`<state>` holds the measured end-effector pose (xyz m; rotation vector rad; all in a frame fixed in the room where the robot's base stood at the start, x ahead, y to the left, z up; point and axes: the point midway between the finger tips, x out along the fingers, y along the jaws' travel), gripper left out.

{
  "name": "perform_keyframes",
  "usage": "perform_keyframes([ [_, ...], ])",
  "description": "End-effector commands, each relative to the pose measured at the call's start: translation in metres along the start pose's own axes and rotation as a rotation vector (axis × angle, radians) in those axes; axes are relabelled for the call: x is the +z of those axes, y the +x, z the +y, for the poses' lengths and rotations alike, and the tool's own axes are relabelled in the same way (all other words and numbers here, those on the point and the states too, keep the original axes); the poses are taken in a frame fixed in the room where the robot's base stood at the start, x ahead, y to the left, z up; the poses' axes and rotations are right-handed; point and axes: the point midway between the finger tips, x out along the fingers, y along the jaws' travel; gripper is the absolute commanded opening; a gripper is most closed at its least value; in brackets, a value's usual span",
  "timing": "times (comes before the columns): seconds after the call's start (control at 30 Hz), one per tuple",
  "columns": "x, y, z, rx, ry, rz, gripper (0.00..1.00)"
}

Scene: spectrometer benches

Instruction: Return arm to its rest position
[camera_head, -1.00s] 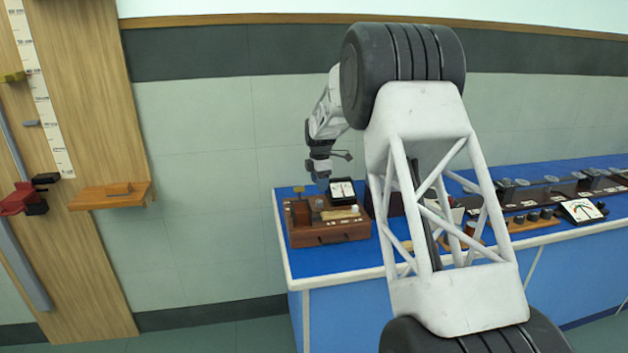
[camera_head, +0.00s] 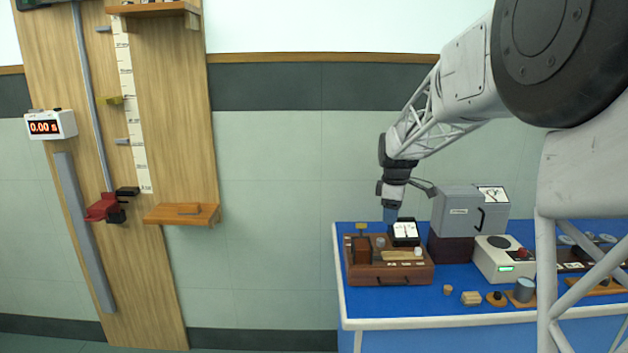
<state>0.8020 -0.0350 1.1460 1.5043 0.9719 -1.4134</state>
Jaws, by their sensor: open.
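My arm reaches in from the right edge and bends down over the blue bench (camera_head: 352,312).
A wooden wall panel (camera_head: 175,120) carries a ruler, a shelf (camera_head: 182,214) and a red display (camera_head: 50,125). Open wall lies between panel and bench.

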Motion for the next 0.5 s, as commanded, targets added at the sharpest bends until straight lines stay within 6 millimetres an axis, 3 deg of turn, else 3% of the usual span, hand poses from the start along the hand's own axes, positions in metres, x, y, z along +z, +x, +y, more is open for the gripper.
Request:
perform_keyframes([
  [0.2,0.015,-0.028,-0.055,0.020,0.141,0.008,0.57],
  [0.5,0.036,-0.053,-0.129,0.043,0.338,0.022,0.57],
])
